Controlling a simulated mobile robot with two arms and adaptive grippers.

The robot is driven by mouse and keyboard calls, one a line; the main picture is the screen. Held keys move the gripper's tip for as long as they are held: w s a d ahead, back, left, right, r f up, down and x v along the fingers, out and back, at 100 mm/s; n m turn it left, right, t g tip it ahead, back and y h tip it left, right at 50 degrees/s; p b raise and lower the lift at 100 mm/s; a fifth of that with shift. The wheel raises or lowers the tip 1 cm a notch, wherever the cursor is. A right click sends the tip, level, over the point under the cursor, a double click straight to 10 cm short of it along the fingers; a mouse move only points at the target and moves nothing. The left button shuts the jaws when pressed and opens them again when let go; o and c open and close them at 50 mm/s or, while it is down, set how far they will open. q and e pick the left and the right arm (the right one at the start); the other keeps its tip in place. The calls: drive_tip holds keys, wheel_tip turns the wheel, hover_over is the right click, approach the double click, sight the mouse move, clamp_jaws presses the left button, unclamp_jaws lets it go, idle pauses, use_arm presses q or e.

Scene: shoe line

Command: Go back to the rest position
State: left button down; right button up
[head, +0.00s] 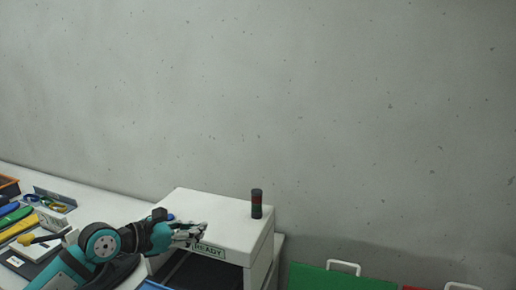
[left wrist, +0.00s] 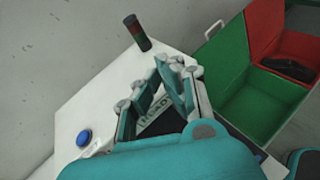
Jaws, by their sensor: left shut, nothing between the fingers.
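My left gripper (head: 203,231) is shut and empty. In the head view it is at the front top edge of a white machine housing (head: 225,210), beside the label that reads READY (head: 209,251). In the left wrist view the gripper (left wrist: 165,80) shows over the white housing (left wrist: 95,95), its fingers covering part of the label. I cannot tell whether it touches the housing. My right gripper is in neither view.
A dark post with a red band (head: 256,203) stands on the housing. A blue button (left wrist: 83,138) is on its top. Green (left wrist: 235,95) and red (left wrist: 284,30) bins stand to the right. Tools such as a yellow-handled one (head: 20,228) lie at the left. A grey wall rises behind.

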use_arm(q)
drive_tip(key=s+d+r+n+t+h, duration=0.45)
drive_tip(key=s+d+n+t, duration=0.2)
drive_tip(key=n, duration=0.45)
drive_tip(key=s+a+f+n+y, duration=0.2)
drive_tip(key=a+f+n+y, duration=0.5)
drive_tip(key=n, duration=0.6)
drive_tip(key=s+a+f+n+y, duration=0.3)
drive_tip(key=a+f+n+y, duration=0.3)
drive_tip(key=n+y, duration=0.55)
drive_tip(key=s+a+f+n+g+h, duration=0.1)
drive_tip(key=s+a+f+n+g, duration=0.2)
drive_tip(key=s+f+n+g, duration=0.45)
drive_tip(key=s+d+f+n+g+h, duration=0.1)
drive_tip(key=s+d+f+g+h, duration=0.15)
drive_tip(key=s+f, duration=0.5)
drive_tip(key=s+d+f+n+g+h, duration=0.1)
drive_tip(key=s+d+f+g, duration=0.2)
drive_tip(key=s, duration=0.8)
wheel_tip(320, 180, down, 30)
drive_tip(key=a+f+b, duration=0.1)
drive_tip(key=b, duration=0.3)
drive_tip(key=s+a+f+g+b, duration=0.2)
drive_tip(key=s+a+f+b, duration=0.1)
drive_tip(key=s+f, duration=1.4)
drive_tip(key=shift+s+a+f+y, duration=0.2)
drive_tip(key=shift+f+y, duration=0.15)
drive_tip(key=shift+f, duration=0.55)
